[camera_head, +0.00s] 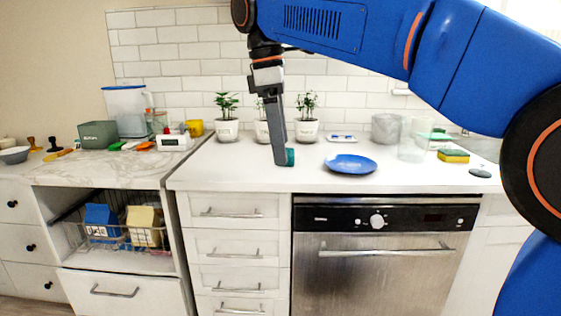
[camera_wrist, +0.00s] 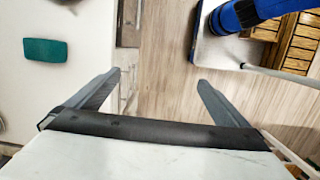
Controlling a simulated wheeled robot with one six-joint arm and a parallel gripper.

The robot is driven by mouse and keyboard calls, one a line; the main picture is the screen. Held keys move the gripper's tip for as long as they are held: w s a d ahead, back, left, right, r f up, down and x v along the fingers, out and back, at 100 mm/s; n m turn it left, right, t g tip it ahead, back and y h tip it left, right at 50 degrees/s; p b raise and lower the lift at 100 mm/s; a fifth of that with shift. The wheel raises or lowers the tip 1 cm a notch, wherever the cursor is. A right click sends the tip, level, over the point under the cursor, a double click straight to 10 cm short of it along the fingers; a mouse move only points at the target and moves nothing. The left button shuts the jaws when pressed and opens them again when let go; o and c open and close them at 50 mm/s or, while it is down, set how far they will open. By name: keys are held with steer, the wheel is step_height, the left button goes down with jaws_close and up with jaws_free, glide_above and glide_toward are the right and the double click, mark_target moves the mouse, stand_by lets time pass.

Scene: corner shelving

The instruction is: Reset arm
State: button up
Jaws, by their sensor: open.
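My gripper (camera_head: 280,160) hangs pointing down from my blue arm in the head view, in front of the counter's front part. In the wrist view my gripper (camera_wrist: 158,78) has its two grey fingers spread wide, with nothing between them. Wooden floor and a cabinet front show below the gap. A teal block (camera_head: 290,157) shows just behind the fingertips in the head view. In the wrist view the teal block (camera_wrist: 45,51) lies on the white surface left of the fingers, apart from them.
A blue plate (camera_head: 350,164) lies on the counter (camera_head: 225,170) right of my gripper. Potted plants (camera_head: 306,127) stand behind it. A sponge (camera_head: 453,156) and a clear container (camera_head: 413,142) are farther right. A dishwasher (camera_head: 385,270) is below. A wire basket (camera_head: 75,236) holds cartons at left.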

steer(key=s+d+f+m+t+y, duration=0.1)
steer(key=s+d+f+m, duration=0.4)
steer(key=d, duration=0.5)
steer(key=s+d+f+m+t+y, duration=0.1)
steer(key=s+d+f+m, duration=0.3)
steer(key=d+f, duration=0.4)
steer(key=s+d+f+m+t, duration=0.1)
steer(key=s+d+f+m, duration=0.3)
steer(key=f, duration=0.5)
steer(key=s+d+f+m+t, duration=0.1)
steer(key=s+d+f+m, duration=0.3)
steer(key=s+d+f, duration=0.3)
step_height(320, 180, down, 2)
steer(key=shift+s+f+m+t, duration=0.3)
steer(key=shift+s+t, duration=0.1)
steer(key=shift+s, duration=0.25)
steer(key=shift+r, duration=0.1)
